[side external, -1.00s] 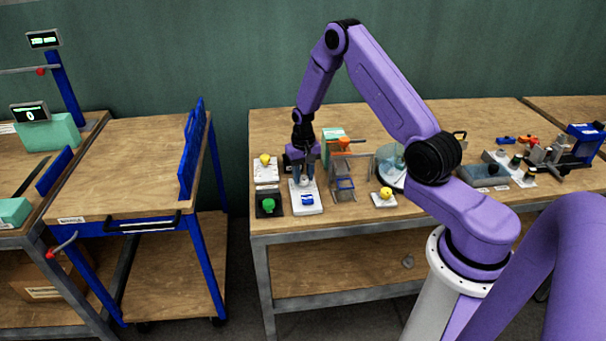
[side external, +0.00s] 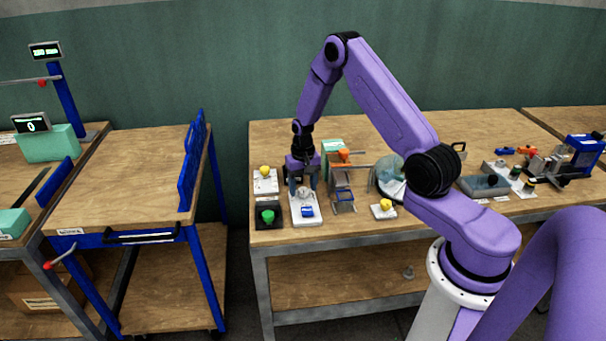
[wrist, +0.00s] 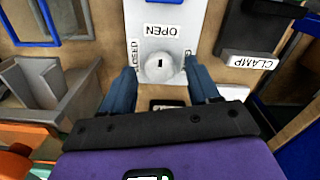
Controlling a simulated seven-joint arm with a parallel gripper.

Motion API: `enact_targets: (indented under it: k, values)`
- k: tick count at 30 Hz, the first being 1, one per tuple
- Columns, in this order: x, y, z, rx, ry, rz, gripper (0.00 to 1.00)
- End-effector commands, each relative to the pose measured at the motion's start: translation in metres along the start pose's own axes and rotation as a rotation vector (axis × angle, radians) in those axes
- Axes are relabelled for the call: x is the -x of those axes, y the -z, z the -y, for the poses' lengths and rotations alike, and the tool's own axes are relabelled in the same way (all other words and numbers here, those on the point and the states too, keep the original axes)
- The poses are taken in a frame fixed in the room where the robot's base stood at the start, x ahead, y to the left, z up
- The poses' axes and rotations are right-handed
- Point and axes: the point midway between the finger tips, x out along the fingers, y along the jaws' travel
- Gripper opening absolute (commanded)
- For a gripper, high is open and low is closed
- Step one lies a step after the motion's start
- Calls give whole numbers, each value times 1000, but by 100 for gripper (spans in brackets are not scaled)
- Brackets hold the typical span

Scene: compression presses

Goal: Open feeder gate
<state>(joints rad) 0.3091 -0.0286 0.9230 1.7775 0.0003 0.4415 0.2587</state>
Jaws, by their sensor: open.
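A white panel (side external: 306,219) on the bench carries a rounded light knob (wrist: 163,67). The wrist view shows OPEN and CLOSED labels on the panel (wrist: 185,15). A blue part (side external: 307,211) sits on the panel's near end. My gripper (side external: 303,188) is over the panel's far part, pointing down. In the wrist view my gripper (wrist: 163,80) is open, with one blue finger on each side of the knob. I cannot tell whether the fingers touch it. A grey feeder-like fixture (side external: 343,186) stands right of the panel. I cannot make out its gate.
A black box with a green button (side external: 267,216) is close on the left, with a CLAMP label (wrist: 252,62) beside it. Yellow knobs on white bases stand behind it (side external: 265,172) and at right (side external: 385,205). A clear dome (side external: 388,175) stands further right.

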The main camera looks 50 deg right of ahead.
Motion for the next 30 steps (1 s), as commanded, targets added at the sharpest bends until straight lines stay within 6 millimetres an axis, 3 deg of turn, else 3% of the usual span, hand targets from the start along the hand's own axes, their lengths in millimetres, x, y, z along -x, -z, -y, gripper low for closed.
enact_targets:
  k: [8, 24, 30]
  values:
    - [36, 1, 1, 1, 1, -5, 60]
    - [145, 0, 0, 0, 1, -4, 60]
    - [167, 0, 0, 0, 1, -2, 60]
